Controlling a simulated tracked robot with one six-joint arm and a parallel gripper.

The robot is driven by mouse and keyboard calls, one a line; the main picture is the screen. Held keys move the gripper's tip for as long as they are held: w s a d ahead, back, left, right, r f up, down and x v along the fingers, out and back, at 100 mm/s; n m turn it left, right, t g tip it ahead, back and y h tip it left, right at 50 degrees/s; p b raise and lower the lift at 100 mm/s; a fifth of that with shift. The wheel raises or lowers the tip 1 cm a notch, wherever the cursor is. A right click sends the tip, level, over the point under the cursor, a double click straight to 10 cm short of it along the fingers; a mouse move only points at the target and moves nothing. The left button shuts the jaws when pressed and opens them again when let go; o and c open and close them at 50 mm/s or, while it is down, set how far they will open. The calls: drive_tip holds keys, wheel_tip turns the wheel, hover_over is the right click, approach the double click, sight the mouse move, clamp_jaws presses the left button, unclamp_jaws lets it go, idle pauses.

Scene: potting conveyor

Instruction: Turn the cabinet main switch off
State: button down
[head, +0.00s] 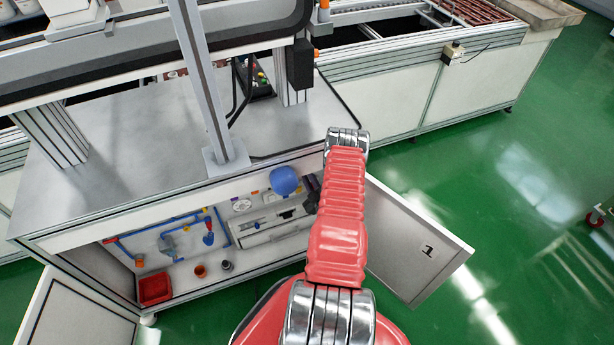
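The cabinet (130,222) stands under the grey worktop with both doors open. The main switch cannot be made out; part of the cabinet's right interior is hidden behind my red arm. My gripper (311,195) shows only as a small dark shape beside the arm, at the right of the cabinet opening. Its fingers are too small and too covered to tell open from shut.
The right door (412,240), marked 1, and the left door (75,310) swing outward. Inside are blue pipes (145,232), a blue round vessel (285,180), a gauge (242,205) and a red bin (155,289).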

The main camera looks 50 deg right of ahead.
drive_tip(key=n, duration=0.8)
drive_tip(key=shift+w+a+f+n, duration=0.15)
drive_tip(key=shift+a+f+n, duration=0.2)
drive_tip(key=shift+n, duration=0.05)
drive_tip(key=c, duration=2.1)
unclamp_jaws()
drive_tip(key=o, duration=0.3)
drive_tip(key=shift+d, duration=0.15)
drive_tip(key=shift+o, duration=0.2)
drive_tip(key=shift+s, duration=0.2)
drive_tip(key=v, duration=1.3)
drive_tip(key=shift+s, duration=0.15)
drive_tip(key=shift+s+a, duration=0.1)
drive_tip(key=shift+a, duration=0.1)
